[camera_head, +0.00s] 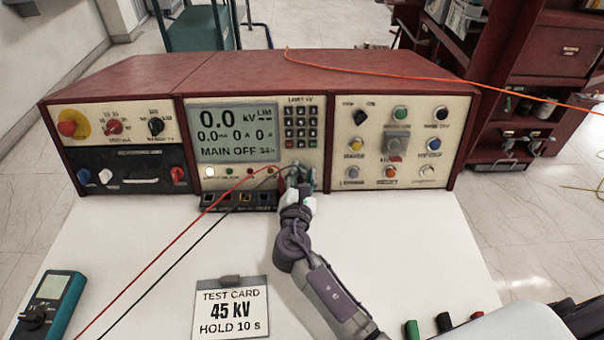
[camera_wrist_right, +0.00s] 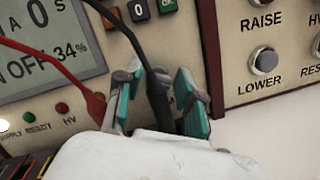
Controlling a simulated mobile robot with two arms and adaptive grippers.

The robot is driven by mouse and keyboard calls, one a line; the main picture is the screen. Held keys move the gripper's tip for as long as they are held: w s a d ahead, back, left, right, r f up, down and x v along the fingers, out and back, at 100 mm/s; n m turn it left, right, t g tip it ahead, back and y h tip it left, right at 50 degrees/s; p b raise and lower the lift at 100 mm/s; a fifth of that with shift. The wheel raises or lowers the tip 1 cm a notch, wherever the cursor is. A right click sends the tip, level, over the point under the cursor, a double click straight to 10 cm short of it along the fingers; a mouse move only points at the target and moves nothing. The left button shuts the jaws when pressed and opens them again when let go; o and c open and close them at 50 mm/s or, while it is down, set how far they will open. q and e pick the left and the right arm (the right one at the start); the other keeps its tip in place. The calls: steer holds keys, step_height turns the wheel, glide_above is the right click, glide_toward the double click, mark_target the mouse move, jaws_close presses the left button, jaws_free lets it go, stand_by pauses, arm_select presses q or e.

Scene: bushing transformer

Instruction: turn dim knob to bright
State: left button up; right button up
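The red console's centre panel has a display (camera_head: 237,132) reading 0.0 kV and MAIN OFF, with 34% legible in the right wrist view (camera_wrist_right: 45,45). My right gripper (camera_head: 300,176) is at the lower right of this panel, just below the keypad (camera_head: 301,122). In the right wrist view its teal-padded fingers (camera_wrist_right: 158,98) stand apart. A black lead (camera_wrist_right: 133,40) runs down to a thick black end (camera_wrist_right: 158,108) that shows between them; I cannot tell whether they touch it. I cannot make out the dim knob; my gripper covers that part of the panel. My left gripper is not in view.
A red lead (camera_head: 190,222) and the black lead cross the white tabletop (camera_head: 120,232) left of my right arm. A test card (camera_head: 231,308) and a teal meter (camera_head: 50,303) lie at the front. The right panel (camera_head: 392,143) holds several buttons and a black selector knob (camera_head: 361,116).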

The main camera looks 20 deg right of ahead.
steer(key=v, duration=1.2)
